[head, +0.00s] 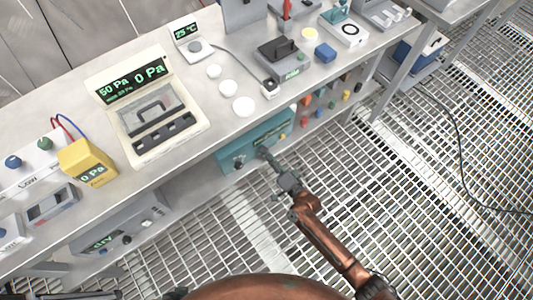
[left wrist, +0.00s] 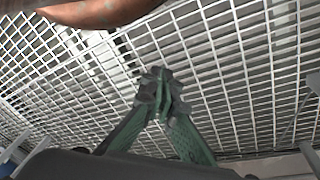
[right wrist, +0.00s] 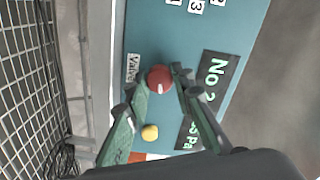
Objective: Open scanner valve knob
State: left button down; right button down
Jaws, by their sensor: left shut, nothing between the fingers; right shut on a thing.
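The scanner, a teal box (head: 235,158), sits on the shelf under the bench in the head view. Its front panel (right wrist: 160,30) fills much of the right wrist view. A round red knob (right wrist: 159,77) with a white mark stands beside the label "Valve" (right wrist: 133,68). My right gripper (right wrist: 158,86) is shut on this red knob, its fingers on either side of it. In the head view my right gripper (head: 266,153) reaches the box's front, and the fingers hide the knob. My left gripper (left wrist: 160,92) is shut and empty above the floor grating.
A yellow knob (right wrist: 150,132) and a dark display reading "No 2" (right wrist: 213,75) are near the red knob. The bench top (head: 190,165) overhangs the scanner. A grey box (head: 120,222) shares the shelf. Open floor grating (head: 420,230) lies in front.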

pick_arm(q)
jog(key=shift+w+d+f, duration=0.2)
jog(key=shift+w+f, duration=0.05)
jog(key=shift+w, duration=0.3)
pick_arm(e)
jog(key=shift+s+f+m, duration=0.1)
jog(key=shift+f+m, duration=0.05)
jog(key=shift+m, duration=1.05)
pick_arm(q)
jog(key=shift+f, duration=0.1)
jog(key=shift+s, duration=0.15)
pick_arm(e)
jog(key=c, duration=1.7)
grip_release()
pick_arm(q)
jog(key=shift+s, duration=0.2)
pick_arm(e)
jog(key=shift+o, duration=0.2)
pick_arm(q)
jog(key=shift+w, duration=0.1)
jog(key=shift+w, duration=0.15)
pick_arm(e)
jog(key=shift+d, duration=0.1)
